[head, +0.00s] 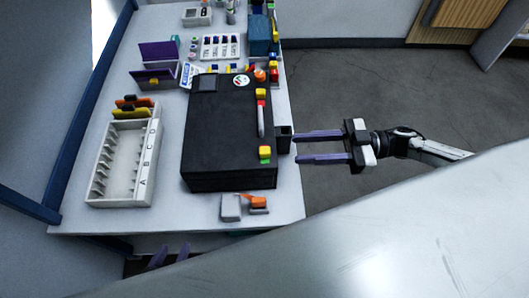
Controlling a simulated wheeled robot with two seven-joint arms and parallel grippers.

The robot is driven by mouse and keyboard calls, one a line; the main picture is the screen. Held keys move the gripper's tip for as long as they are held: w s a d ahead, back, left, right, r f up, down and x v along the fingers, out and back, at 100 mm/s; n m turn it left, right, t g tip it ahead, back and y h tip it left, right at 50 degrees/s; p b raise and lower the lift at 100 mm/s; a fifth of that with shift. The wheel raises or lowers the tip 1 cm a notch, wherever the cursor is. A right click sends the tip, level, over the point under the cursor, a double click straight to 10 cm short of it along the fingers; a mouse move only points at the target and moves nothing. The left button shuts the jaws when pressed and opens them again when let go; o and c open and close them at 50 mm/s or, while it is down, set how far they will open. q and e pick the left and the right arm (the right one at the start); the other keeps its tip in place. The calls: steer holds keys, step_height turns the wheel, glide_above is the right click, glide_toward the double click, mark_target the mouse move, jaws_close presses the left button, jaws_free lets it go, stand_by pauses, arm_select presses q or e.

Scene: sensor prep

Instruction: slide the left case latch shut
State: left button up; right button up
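A closed black case (225,140) lies on the white table. Along its right edge are a yellow-and-red latch piece (261,95), a grey bar (261,121) and a yellow-and-green latch piece (265,153). I cannot tell which latch is the left one or how far either is slid. My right gripper (299,148) is open and empty, its purple fingers pointing left beside a small black block (284,138) at the case's right side. My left gripper (169,255) shows only as two parted purple fingertips below the table's front edge; the rest is hidden.
A white slotted rack (101,196) marked with letters stands left of the case. A grey block with an orange piece (258,203) sits near the front edge. Purple holders (157,53), a labelled tray (221,38) and a blue box (259,43) stand behind. Floor right of the table is clear.

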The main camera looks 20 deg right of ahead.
mark_target(270, 150)
steer(key=p+x, duration=0.1)
steer(key=x, duration=0.9)
steer(key=shift+c, duration=0.2)
jaws_close()
